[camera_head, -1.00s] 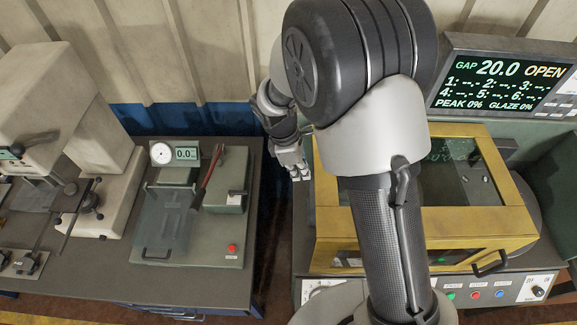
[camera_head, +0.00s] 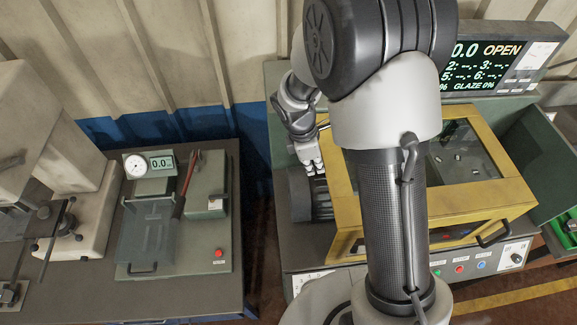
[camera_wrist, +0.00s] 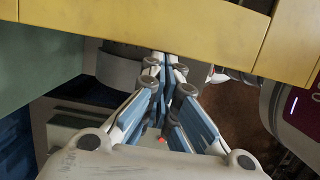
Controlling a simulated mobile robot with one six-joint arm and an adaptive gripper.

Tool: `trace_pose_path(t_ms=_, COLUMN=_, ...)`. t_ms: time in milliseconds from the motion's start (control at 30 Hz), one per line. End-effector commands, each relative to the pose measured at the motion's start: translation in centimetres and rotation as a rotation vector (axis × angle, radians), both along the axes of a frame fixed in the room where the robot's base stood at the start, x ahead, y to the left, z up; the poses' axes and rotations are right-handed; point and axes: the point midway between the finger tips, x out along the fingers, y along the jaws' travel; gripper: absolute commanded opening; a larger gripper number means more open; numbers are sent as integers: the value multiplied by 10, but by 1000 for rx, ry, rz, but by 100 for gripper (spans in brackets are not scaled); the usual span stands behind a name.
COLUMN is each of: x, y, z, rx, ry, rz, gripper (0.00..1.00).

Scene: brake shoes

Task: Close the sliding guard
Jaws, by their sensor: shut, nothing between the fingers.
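The sliding guard (camera_head: 488,197) is a yellow frame with a clear window, on the machine at right in the head view. Its black handle (camera_head: 493,236) is at the front right. The guard's yellow side also crosses the top of the wrist view (camera_wrist: 150,25). My gripper (camera_head: 314,168) is shut and empty, just left of the guard's left side. In the wrist view my gripper's fingertips (camera_wrist: 164,62) meet close to the yellow edge; I cannot tell whether they touch it. My arm hides the guard's middle. The display (camera_head: 490,65) reads OPEN.
A dark round drum (camera_head: 300,195) shows left of the guard, below my gripper. A green panel (camera_head: 545,150) stands right of the guard. Control buttons (camera_head: 460,268) line the machine's front. A bench (camera_head: 190,292) with a gauge fixture (camera_head: 150,228) is at left, across a gap.

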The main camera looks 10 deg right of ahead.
Motion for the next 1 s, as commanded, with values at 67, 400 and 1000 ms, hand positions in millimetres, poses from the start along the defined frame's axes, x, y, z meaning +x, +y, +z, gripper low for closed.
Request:
trace_pose_path(t_ms=67, x=-1, y=-33, z=1, rx=-1, ry=2, rz=-11, gripper=0)
trace_pose_path(t_ms=400, x=-1, y=-155, z=3, rx=-1, ry=3, rz=-9, gripper=0)
trace_pose_path(t_ms=1000, x=1, y=-299, z=2, rx=-1, ry=0, rz=-2, gripper=0)
